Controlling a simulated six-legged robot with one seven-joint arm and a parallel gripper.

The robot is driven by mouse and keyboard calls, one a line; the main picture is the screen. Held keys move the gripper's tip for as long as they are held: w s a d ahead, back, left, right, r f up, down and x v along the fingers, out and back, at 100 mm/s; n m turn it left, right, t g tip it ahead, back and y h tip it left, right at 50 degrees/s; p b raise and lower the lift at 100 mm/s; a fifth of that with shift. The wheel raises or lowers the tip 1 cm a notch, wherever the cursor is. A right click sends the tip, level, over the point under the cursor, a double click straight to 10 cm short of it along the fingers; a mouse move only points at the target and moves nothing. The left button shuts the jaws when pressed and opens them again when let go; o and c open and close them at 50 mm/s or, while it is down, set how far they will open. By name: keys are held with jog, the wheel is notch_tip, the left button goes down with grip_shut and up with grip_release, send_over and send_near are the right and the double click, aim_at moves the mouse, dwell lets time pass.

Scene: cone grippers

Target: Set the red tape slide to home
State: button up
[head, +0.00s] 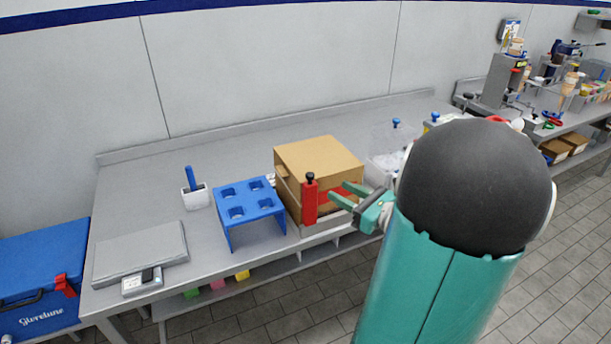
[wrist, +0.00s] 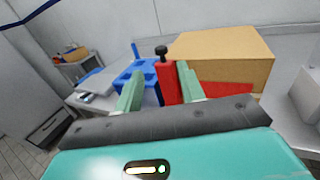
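The red tape slide (head: 310,204) is an upright red block with a black knob on top, at the front left corner of a cardboard box (head: 318,157). It also shows in the wrist view (wrist: 167,84), between my two fingers in the picture and close beside the right one. A lower red part runs along the front of the box. My gripper (head: 338,192) is open, just right of the slide in the head view, with its green fingers pointing toward it. Nothing is held. Whether a finger touches the slide I cannot tell.
A blue four-hole stand (head: 248,206) is left of the box. A white holder (head: 196,196) with a blue handle and a grey scale (head: 140,255) stand farther left. A clear bin (head: 384,166) is right of the box. The bench behind the stand is clear.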

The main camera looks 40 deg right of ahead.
aim_at(313, 176)
jog(key=w, duration=0.7)
jog(key=w+a, duration=0.1)
jog(key=w, duration=0.3)
grip_shut()
